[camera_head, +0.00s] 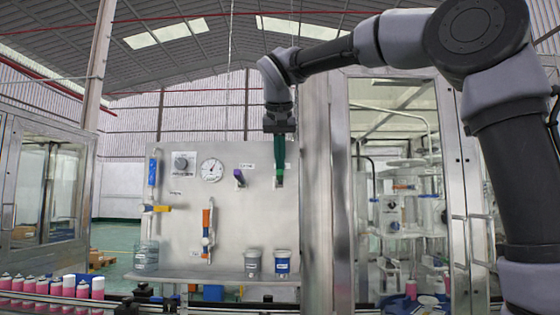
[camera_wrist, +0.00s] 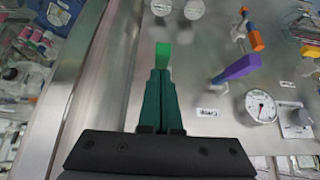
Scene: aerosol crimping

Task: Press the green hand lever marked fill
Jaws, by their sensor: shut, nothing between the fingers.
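The green hand lever (camera_wrist: 163,51) shows in the wrist view as a bright green block just beyond my fingertips. My gripper (camera_wrist: 160,72) has dark teal fingers that are shut together, with nothing held. The fingertips point at the lever and overlap its near end in the picture; I cannot tell whether they touch it. In the head view my gripper (camera_head: 279,182) hangs fingers-down in front of the upper right of the grey panel (camera_head: 255,215). There the fingers hide most or all of the green lever, and its marking is not readable.
A purple lever (camera_head: 239,177) labelled Crimp is just left of my gripper. A gauge (camera_head: 212,169), a black knob (camera_head: 185,161) and blue and orange valves are further left. Two cups (camera_head: 282,263) stand on the shelf below. A metal-framed glass cabinet (camera_head: 343,200) is close on the right.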

